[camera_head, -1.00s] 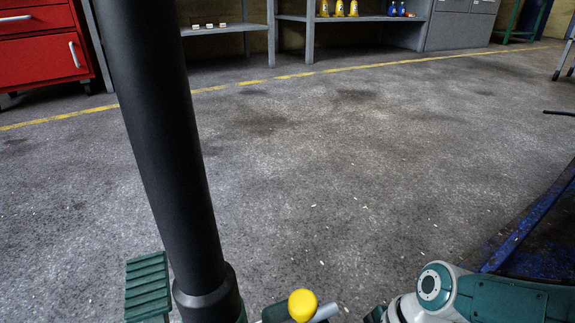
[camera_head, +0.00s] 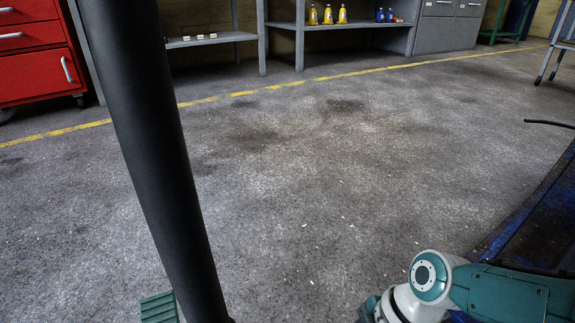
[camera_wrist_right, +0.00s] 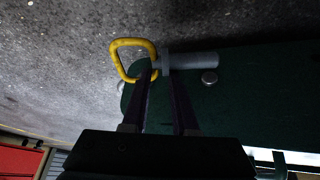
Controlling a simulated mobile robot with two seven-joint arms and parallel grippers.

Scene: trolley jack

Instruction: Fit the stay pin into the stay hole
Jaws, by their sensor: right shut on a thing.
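The stay pin (camera_wrist_right: 195,61) shows in the right wrist view as a grey rod pointing right, with a yellow ring (camera_wrist_right: 119,62) at its left end. My right gripper (camera_wrist_right: 164,76) is shut on the pin near its ring end. The grey shaft lies in front of the dark green jack body (camera_wrist_right: 240,95); I cannot tell whether they touch. I cannot make out the stay hole. In the head view the jack's black handle tube (camera_head: 152,150) slopes up the left side, with a ribbed green pad (camera_head: 158,307) at its foot. My left gripper is not in view.
A round bolt head (camera_wrist_right: 209,77) sits on the green body below the pin. A blue frame (camera_head: 525,215) stands at the right of the head view. A red cabinet (camera_head: 40,60) and grey shelves (camera_head: 335,25) stand at the back. The middle floor is clear.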

